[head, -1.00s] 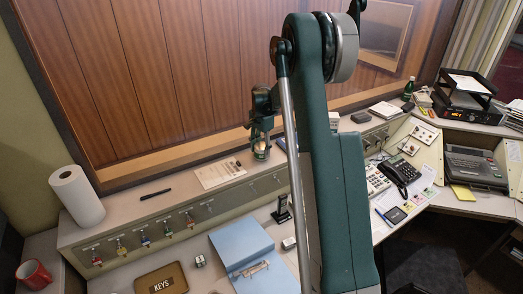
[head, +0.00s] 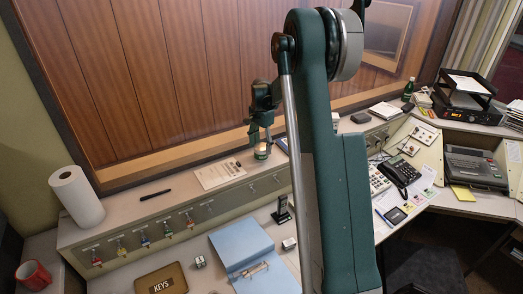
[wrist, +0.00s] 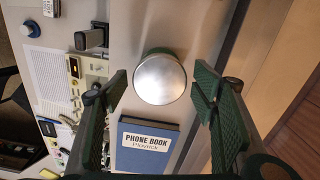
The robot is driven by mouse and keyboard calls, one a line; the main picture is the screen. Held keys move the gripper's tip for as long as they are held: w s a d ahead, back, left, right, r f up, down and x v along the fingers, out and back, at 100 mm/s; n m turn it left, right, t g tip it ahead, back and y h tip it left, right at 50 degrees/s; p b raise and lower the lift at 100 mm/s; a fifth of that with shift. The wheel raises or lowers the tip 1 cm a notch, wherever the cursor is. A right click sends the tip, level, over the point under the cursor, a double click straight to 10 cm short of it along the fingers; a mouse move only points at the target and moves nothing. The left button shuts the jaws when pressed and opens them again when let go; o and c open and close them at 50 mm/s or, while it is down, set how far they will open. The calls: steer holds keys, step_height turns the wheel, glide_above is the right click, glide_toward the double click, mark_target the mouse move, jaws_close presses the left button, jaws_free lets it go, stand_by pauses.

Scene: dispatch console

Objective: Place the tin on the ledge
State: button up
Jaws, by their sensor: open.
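The tin (head: 261,151) stands upright on the ledge (head: 128,207) below the wood-panelled wall, just right of a paper sheet. In the wrist view its round silver lid (wrist: 160,78) faces the camera, with a little of the green side showing. My gripper (head: 260,133) is directly above the tin in the head view. In the wrist view the two fingers of my gripper (wrist: 163,85) are spread, one on each side of the lid and apart from it. The gripper is empty.
A blue phone book (wrist: 146,143) lies on the ledge close to the tin. The paper sheet (head: 219,174) and a black pen (head: 155,195) lie to its left, and a paper towel roll (head: 76,197) stands at the left end. A blue binder (head: 242,250) lies below.

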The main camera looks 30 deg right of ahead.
mark_target(261, 147)
step_height(261, 147, up, 10)
steer(key=shift+f, duration=0.25)
stand_by(0.3)
stand_by(0.4)
steer(key=s+a+r+n+t, duration=0.2)
steer(key=s+a+r+n, duration=0.2)
steer(key=s+a+r, duration=0.45)
steer(key=s+a+r+n+t, duration=0.1)
steer(key=s+a+r+n, duration=0.4)
steer(key=s+a, duration=0.65)
steer(key=s+a+f+n+t, duration=0.1)
steer(key=s+a+n, duration=0.1)
steer(key=s, duration=0.6)
steer(key=s+a+f+n+t, duration=0.1)
steer(key=s+a+f+n, duration=0.1)
steer(key=s+a, duration=0.3)
steer(key=s+a+f+n+t, duration=0.2)
steer(key=s+a+n, duration=0.1)
steer(key=s, duration=0.9)
steer(key=shift+a, duration=0.7)
